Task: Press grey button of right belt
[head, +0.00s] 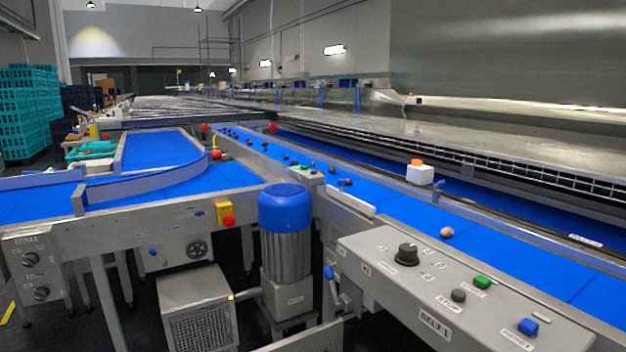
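The right belt (400,204) is a blue conveyor running from the far middle to the lower right. Its grey control panel (378,268) is at the lower right, with a label that seems to read BELT 1. Nothing covers the grey button. Neither of my grippers is in view.
Several dark dates lie on the far part of the right belt, and one paler date (446,232) lies nearer. A white box with an orange top (419,175) stands by the belt. A blue-topped motor (286,230) stands left of the panel. Teal crates (28,110) are stacked far left.

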